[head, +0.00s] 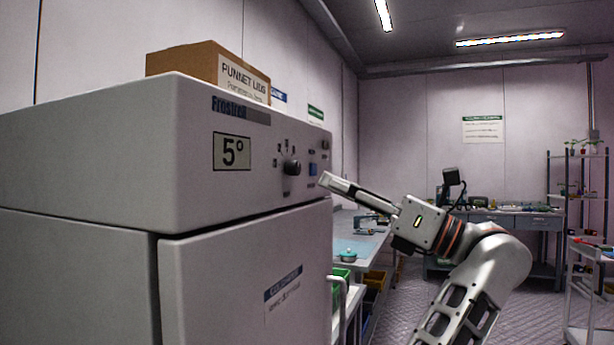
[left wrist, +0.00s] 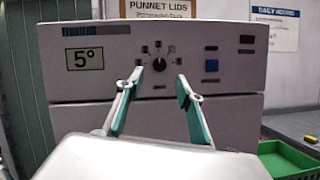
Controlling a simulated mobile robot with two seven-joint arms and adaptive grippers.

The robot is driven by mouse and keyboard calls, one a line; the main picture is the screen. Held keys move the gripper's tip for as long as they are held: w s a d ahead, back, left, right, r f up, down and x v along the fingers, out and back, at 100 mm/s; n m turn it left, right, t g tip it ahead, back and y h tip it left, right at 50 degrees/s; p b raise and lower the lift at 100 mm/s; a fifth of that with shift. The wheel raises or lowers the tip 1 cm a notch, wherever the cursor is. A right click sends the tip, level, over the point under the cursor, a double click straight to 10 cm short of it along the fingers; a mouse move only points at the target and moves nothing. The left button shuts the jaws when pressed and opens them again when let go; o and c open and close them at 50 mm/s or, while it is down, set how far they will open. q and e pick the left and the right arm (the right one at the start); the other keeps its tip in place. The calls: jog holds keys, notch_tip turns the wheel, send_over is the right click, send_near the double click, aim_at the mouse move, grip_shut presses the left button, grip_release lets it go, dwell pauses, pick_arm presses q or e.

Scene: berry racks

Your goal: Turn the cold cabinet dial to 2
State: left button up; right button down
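The cold cabinet (head: 240,270) is a grey-white unit with a display (head: 232,152) reading 5°; it also shows in the left wrist view (left wrist: 215,80). Its dial (head: 292,167) is a small black knob with marks around it. In the left wrist view the dial (left wrist: 159,64) appears between my fingertips; its exact setting is too small to read. My left gripper (head: 325,181) is in front of the panel, apart from the dial. In the left wrist view the left gripper (left wrist: 156,84) is open and empty, fingers spread to either side below the dial. My right gripper is not in view.
A blue square button (head: 312,169) sits right of the dial. A cardboard box of punnet lids (head: 195,62) stands on top of the cabinet. A bench (head: 362,242) and green bin (left wrist: 285,160) are to the right. Patterned floor lies open beyond.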

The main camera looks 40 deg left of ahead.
aim_at(298, 169)
pick_arm(q)
jog(key=x, duration=0.7)
jog(key=shift+s+a+r, duration=0.1)
jog(key=shift+a+r, duration=0.05)
jog(key=shift+a, duration=0.2)
grip_shut()
